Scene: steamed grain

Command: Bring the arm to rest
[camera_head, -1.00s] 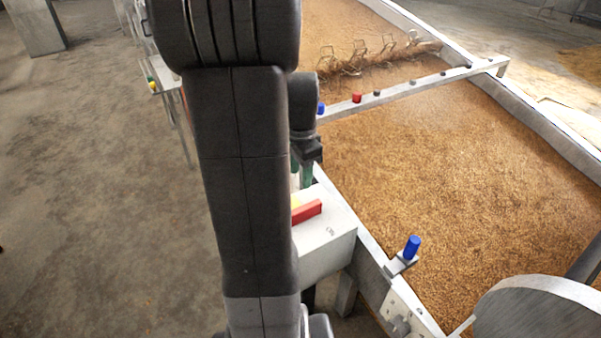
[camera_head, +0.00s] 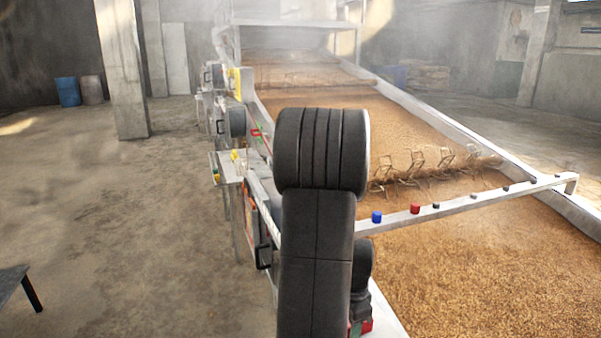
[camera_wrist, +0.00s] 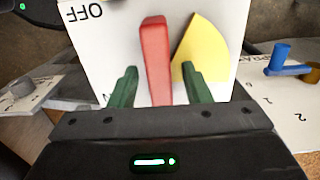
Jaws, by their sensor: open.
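In the wrist view my gripper (camera_wrist: 160,88) is open, with one green finger on each side of a red lever (camera_wrist: 156,50). The lever stands on a white box face marked OFF, beside a yellow sector (camera_wrist: 196,58). I cannot tell whether a finger touches the lever. In the head view my dark arm (camera_head: 318,240) rises upright in the foreground and hides most of the box. Only a bit of red (camera_head: 364,327) shows at its lower right.
A long grain bed (camera_head: 480,250) runs to the right, crossed by a metal rail (camera_head: 470,206) with a blue knob (camera_head: 376,217) and a red knob (camera_head: 415,209). A blue handle (camera_wrist: 286,62) is at the right in the wrist view. Open concrete floor (camera_head: 130,230) lies left.

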